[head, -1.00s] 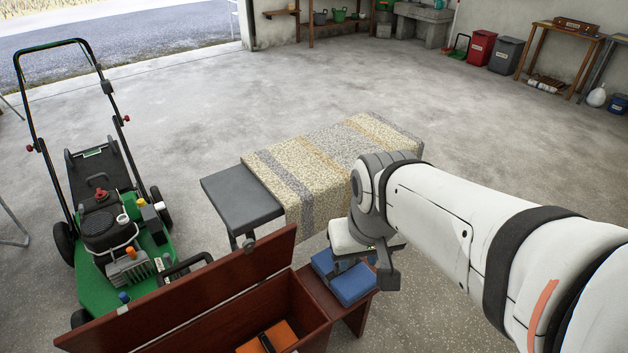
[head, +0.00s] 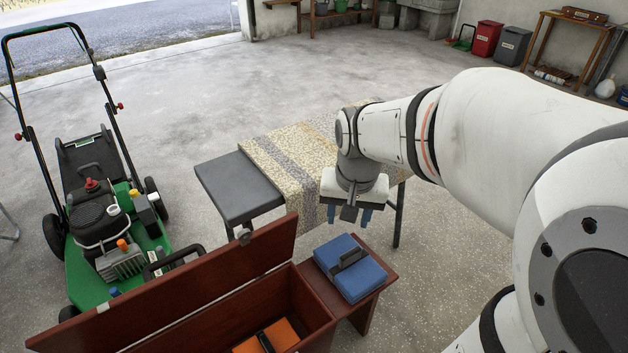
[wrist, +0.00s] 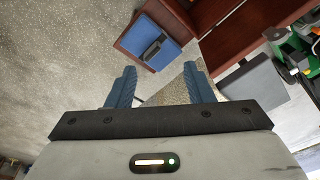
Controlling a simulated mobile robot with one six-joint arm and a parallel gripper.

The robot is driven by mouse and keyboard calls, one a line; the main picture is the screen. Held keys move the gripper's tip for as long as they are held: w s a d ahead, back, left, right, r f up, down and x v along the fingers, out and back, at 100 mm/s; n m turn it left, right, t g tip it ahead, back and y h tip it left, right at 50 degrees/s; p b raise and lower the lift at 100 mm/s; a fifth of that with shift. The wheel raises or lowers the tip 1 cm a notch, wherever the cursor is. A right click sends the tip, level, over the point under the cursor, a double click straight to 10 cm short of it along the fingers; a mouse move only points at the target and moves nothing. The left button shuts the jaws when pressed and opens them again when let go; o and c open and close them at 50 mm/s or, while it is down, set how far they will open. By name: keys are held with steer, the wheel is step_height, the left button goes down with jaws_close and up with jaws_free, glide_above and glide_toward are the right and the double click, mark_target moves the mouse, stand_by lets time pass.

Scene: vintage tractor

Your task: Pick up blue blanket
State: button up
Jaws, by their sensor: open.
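The blue blanket (head: 347,275) is a folded bundle with a dark strap or handle on top. It lies on the small brown wooden surface (head: 384,277) at the right end of the open chest. In the wrist view the blanket (wrist: 148,52) lies beyond the fingertips, near the top. My gripper (head: 347,215) is open and empty, with its two blue fingers apart. It hangs behind and above the blanket in the head view, in front of the patterned cloth, and touches nothing that I can see. The fingers show clearly in the wrist view (wrist: 160,75).
The open brown wooden chest (head: 190,290) holds an orange item (head: 266,337) with a dark handle. A grey bench (head: 238,187) carries a patterned cloth (head: 283,165). A green lawnmower (head: 100,230) stands at left. The concrete floor right of the blanket is clear.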

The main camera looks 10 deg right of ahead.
steer(key=w+d+f+m+g+b, duration=0.1)
steer(key=w+d+f+m+b, duration=0.2)
steer(key=w+f+b, duration=0.5)
steer(key=w+d+f+m+b, duration=0.3)
steer(key=w+f, duration=0.1)
steer(key=f, duration=0.8)
steer(key=m+b, duration=0.4)
steer(key=b, duration=0.1)
glide_toward(351, 252)
steer(key=shift+g, duration=0.4)
steer(key=f, duration=0.5)
steer(key=shift+d+f, duration=0.2)
steer(key=shift+d, duration=0.05)
steer(key=f+b, duration=0.1)
steer(key=f, duration=0.2)
steer(key=f+b, duration=0.1)
steer(key=f, duration=0.1)
steer(key=shift+w+a+f+b, duration=0.2)
steer(key=shift+w+b, duration=0.1)
steer(key=shift+r, duration=0.1)
steer(key=shift+c, duration=0.6)
jaws_close()
